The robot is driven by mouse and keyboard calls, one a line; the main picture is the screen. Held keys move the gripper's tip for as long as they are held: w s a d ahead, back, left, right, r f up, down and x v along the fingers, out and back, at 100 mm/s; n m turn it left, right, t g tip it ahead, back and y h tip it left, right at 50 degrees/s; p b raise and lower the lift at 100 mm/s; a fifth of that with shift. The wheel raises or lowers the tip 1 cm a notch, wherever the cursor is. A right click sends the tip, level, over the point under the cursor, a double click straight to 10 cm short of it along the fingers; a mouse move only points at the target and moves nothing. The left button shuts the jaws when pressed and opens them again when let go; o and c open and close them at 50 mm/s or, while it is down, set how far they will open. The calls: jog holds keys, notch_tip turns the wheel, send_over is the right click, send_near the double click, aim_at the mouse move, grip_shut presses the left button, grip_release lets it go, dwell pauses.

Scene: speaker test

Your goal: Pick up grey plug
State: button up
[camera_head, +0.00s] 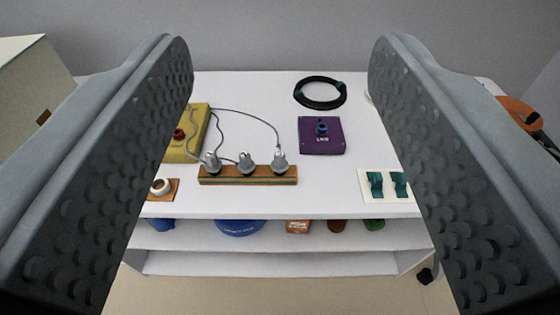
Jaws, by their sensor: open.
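My gripper (280,75) is open. Its two dark, dimpled fingers frame the left and right of the view, with nothing between them. Past the fingers, on a white table, a wooden block (247,180) carries three grey plugs in a row: a left plug (211,163), a middle plug (246,163) and a right plug (279,161). All three look upright. Thin grey cables run from the plugs, with one looping up toward the back left. The gripper is apart from the plugs.
A yellow box (197,123) with a red knob sits behind left, partly hidden by a finger. A purple box (321,144) with a blue knob and a black cable coil (320,92) are to the right.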

jog(key=shift+c, duration=1.2)
jog(key=n+g, duration=1.3)
jog(key=g, duration=0.4)
send_over(280, 154)
notch_tip(280, 154, down, 14)
jog(key=shift+n, duration=0.3)
notch_tip(280, 154, down, 17)
jog(key=shift+f, duration=0.2)
jog(key=c, duration=0.8)
jog(key=shift+r, duration=5.05)
jog(key=shift+r, duration=0.15)
jog(key=shift+r, duration=1.8)
